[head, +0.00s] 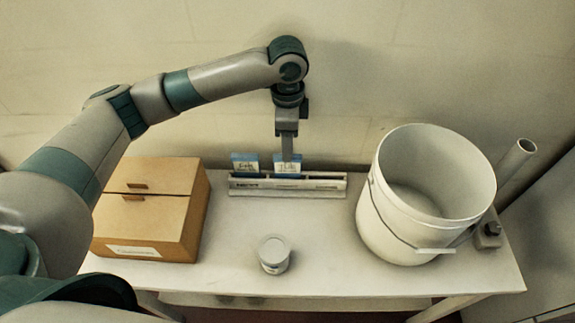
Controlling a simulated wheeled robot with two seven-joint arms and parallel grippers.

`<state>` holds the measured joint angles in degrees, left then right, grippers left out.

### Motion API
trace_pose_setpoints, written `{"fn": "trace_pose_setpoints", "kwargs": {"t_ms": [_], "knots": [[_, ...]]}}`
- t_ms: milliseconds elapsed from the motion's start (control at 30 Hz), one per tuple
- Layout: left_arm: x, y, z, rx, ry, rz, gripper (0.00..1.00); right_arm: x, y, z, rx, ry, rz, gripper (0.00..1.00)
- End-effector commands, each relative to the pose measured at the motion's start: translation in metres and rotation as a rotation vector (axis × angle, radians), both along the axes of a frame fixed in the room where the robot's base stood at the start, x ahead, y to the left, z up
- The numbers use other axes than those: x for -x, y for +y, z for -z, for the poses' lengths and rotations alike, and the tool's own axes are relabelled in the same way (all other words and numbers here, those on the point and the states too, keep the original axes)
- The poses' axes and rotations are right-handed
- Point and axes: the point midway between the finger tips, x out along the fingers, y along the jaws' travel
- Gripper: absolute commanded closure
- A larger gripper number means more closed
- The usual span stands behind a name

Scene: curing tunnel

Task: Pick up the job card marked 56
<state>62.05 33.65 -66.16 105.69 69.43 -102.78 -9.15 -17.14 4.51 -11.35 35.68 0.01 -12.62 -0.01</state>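Two job cards stand upright side by side in a pale slotted rack (287,190) on the table. The left card (245,163) and the right card (281,167) are white with blue, and their markings are too small to read, so I cannot tell which is 56. My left gripper (288,155) points down at the right card, its fingers overlapping the card's upper part in the head view. The fingers show edge-on, so I cannot tell whether they are open or shut, or touch the card. My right gripper is not in view.
A cardboard box (152,215) stands left of the rack. A large white bucket (395,228) with a handle stands to the right. A small lidded tub (273,255) sits in front. A pale pipe (515,170) rises at the far right. The table between tub and bucket is clear.

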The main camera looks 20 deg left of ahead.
Motion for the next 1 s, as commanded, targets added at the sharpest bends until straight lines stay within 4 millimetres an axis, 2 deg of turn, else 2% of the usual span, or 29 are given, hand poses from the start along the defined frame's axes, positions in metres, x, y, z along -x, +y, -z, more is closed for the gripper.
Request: {"fn": "trace_pose_setpoints", "kwargs": {"t_ms": [467,733,900,1000], "knots": [[0.000,0.000,0.005,0.000,0.000,-0.001,0.73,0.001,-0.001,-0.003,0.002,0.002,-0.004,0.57],[0.004,-0.001,0.033,0.000,0.003,-0.002,0.73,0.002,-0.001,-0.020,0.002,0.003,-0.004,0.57],[0.003,-0.001,0.051,0.000,0.001,0.000,0.73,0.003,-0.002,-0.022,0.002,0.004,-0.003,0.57],[0.003,-0.001,0.055,0.000,-0.001,0.000,0.73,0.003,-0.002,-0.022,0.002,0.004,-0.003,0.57]]}}
